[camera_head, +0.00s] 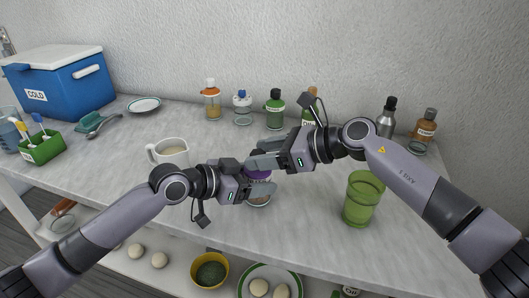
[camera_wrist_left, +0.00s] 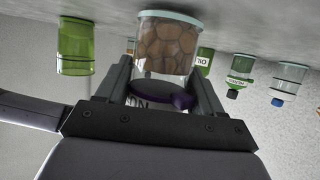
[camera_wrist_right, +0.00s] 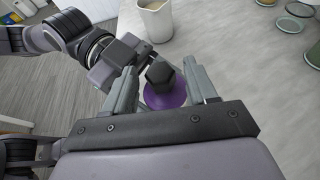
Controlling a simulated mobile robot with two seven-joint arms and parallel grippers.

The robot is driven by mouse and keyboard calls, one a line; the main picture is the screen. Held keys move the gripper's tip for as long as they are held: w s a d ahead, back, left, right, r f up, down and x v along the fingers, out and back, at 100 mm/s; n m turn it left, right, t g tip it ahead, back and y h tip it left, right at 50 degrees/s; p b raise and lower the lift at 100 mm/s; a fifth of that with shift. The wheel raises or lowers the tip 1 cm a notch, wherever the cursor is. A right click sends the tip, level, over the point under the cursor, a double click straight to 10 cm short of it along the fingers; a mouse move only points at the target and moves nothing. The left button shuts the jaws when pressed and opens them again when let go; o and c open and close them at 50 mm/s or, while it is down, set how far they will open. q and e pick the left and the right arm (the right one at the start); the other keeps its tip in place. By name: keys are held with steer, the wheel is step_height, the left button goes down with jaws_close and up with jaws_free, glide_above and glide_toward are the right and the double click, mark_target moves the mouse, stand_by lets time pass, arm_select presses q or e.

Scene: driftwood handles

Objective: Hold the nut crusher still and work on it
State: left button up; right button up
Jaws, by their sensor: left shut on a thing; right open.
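The nut crusher (camera_head: 258,174) stands on the counter, a clear jar with a purple top, partly hidden by both grippers. In the left wrist view it appears upside down, with brown nuts (camera_wrist_left: 167,45) inside the jar. My left gripper (camera_head: 268,188) is shut on it, one finger on each side; these also show in the left wrist view (camera_wrist_left: 163,75). My right gripper (camera_head: 256,154) is open at the top of the crusher. In the right wrist view, a dark knob (camera_wrist_right: 160,74) on the purple top (camera_wrist_right: 165,96) lies between its spread fingers.
A cream jug (camera_head: 171,153) stands left of the crusher, and a green glass (camera_head: 362,200) to the right. Several bottles, including a green one (camera_head: 275,108), line the wall. A blue cooler (camera_head: 60,85) and green box (camera_head: 42,148) are at far left. A shelf lies below.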

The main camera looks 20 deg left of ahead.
jaws_close()
steer(key=shift+m+t, duration=0.5)
steer(key=shift+t, duration=0.2)
steer(key=shift+d+m+t+h, duration=0.1)
steer(key=shift+m+t+h, duration=0.3)
steer(key=shift+m+t, duration=0.25)
steer(key=shift+s+f+m+t+h, duration=0.15)
steer(key=shift+m+t+h, duration=0.25)
steer(key=shift+m+t, duration=0.45)
steer(key=shift+s+a+m+t, duration=0.2)
steer(key=shift+s+m+t, duration=0.05)
steer(key=shift+m+t, duration=0.15)
steer(key=shift+m+t+h, duration=0.4)
steer(key=shift+m+t, duration=0.1)
steer(key=shift+m, duration=0.1)
